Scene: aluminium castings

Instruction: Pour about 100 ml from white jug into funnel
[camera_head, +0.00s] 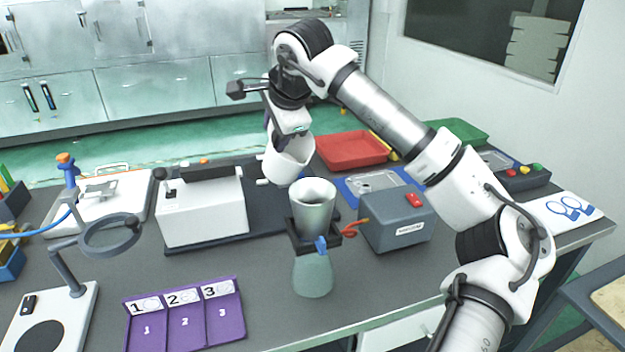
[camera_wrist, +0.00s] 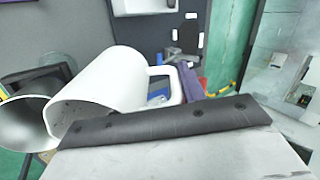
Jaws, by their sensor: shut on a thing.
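The white jug (camera_head: 285,165) hangs from my gripper (camera_head: 285,138), above and slightly left of the funnel in the head view. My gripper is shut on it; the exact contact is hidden. In the wrist view the jug (camera_wrist: 125,85) is tilted, its mouth facing lower left beside the funnel (camera_wrist: 25,122). Its handle (camera_wrist: 172,80) is on the right. The metal funnel (camera_head: 313,207) sits in a dark square holder (camera_head: 305,240) over a pale green vessel (camera_head: 313,277). No stream shows, and I cannot tell the liquid level in the jug.
A grey box (camera_head: 397,222) with a red button stands right of the funnel. A white box-shaped device (camera_head: 203,212) is left, and a purple numbered tray (camera_head: 185,315) front left. A red tray (camera_head: 352,150) lies behind. The front table strip right of the purple tray is clear.

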